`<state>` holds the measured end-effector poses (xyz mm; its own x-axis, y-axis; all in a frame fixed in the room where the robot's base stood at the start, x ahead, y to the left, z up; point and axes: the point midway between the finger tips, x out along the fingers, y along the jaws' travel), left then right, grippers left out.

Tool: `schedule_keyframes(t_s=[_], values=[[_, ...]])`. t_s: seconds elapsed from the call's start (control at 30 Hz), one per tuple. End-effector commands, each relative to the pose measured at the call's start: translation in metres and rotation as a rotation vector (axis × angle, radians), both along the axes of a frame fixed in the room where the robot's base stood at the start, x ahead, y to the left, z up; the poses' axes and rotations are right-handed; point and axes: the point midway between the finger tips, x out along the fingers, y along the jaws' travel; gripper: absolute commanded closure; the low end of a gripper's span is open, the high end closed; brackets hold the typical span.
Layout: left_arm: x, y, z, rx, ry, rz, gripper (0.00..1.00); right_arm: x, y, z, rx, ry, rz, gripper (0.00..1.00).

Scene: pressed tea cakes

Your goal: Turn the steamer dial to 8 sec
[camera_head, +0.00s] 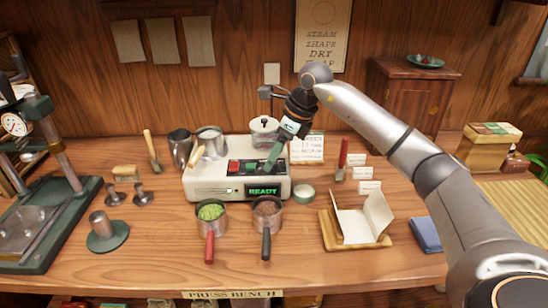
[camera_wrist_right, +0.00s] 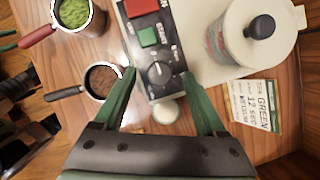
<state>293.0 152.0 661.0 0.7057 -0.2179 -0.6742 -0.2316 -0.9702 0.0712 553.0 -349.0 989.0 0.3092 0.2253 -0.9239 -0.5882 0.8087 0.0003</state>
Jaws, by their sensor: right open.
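The steamer (camera_head: 215,187) is a cream box on the bench with a dark panel, red and green buttons and a lit READY display (camera_head: 263,190). In the right wrist view its dial (camera_wrist_right: 158,71) is a dark round knob with a light mark, below the green START button (camera_wrist_right: 148,37). The number it points to is too small to read. My right gripper (camera_head: 272,166) is above the panel's right part and hides the dial in the head view. In the wrist view its green fingers (camera_wrist_right: 157,76) are open, one on each side of the dial, with nothing held. My left gripper is not in view.
A glass jar with a dark-knobbed lid (camera_head: 264,132) stands on the steamer. A card reading GREEN 12 sec (camera_wrist_right: 258,103) stands beside it. Pans of green leaves (camera_head: 211,211) and brown leaves (camera_head: 267,209) sit in front. A green press (camera_head: 50,210) stands at left.

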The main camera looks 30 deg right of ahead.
Motion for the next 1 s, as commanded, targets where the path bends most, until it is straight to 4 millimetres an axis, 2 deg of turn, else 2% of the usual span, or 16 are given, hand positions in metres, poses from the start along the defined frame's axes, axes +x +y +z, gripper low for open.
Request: schedule_keyframes(t_s=[0.13, 0.43, 1.0], values=[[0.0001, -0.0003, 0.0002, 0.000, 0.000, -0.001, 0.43, 0.0032, 0.0021, -0.0097, 0.000, 0.000, -0.001, 0.26], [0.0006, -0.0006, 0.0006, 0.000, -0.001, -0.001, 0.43, 0.0038, 0.0026, -0.0114, 0.000, 0.000, 0.000, 0.26], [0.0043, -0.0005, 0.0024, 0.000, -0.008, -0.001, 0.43, 0.0036, 0.0027, -0.0109, 0.000, 0.000, 0.000, 0.90]])
